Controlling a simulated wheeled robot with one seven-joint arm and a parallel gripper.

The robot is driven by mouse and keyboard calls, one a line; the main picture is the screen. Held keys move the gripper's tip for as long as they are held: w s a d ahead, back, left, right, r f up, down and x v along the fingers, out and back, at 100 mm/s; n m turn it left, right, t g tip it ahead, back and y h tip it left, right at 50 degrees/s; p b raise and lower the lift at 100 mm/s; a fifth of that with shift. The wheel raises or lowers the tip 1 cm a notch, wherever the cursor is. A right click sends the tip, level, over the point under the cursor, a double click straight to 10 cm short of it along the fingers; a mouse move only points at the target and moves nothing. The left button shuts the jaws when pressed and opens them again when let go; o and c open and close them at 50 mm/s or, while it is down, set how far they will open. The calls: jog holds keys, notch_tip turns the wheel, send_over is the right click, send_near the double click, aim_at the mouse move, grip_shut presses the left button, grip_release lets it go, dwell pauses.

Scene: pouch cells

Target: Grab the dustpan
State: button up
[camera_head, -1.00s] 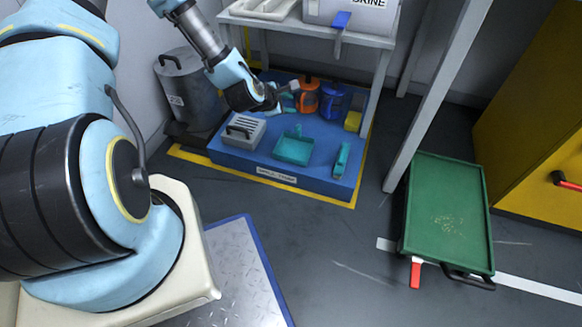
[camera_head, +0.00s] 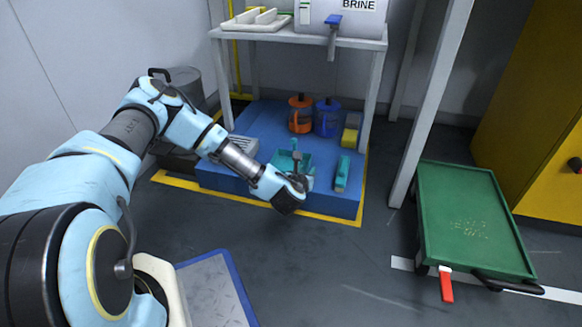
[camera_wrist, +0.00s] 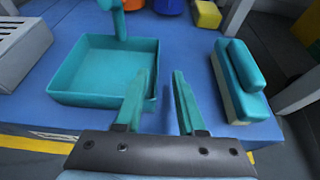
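The teal dustpan (camera_wrist: 100,70) lies on the blue platform (camera_wrist: 185,45), with its handle (camera_wrist: 118,18) standing up at the far side in the wrist view. In the head view the dustpan (camera_head: 308,163) is partly hidden by my arm and gripper (camera_head: 299,182). My gripper (camera_wrist: 160,90) is open, its two teal fingers apart with nothing between them. The fingers are at the dustpan's near right corner in the wrist view. I cannot tell whether the left finger touches the rim.
A teal brush (camera_wrist: 240,75) lies right of my fingers. A grey vented box (camera_wrist: 20,50) is at left. Orange (camera_head: 301,114) and blue (camera_head: 327,117) containers and a yellow block (camera_head: 351,132) stand behind, under a shelf (camera_head: 300,38). A green cart (camera_head: 470,215) is at right.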

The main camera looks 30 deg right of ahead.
aim_at(309, 164)
jog(key=b+x, duration=0.4)
jog(key=x, duration=0.2)
jog(key=shift+w+r, duration=0.15)
jog(key=shift+w, duration=0.1)
jog(key=shift+w+d, duration=0.1)
jog(key=shift+w, duration=0.05)
jog(key=shift+c, duration=0.3)
grip_shut()
dwell(0.8)
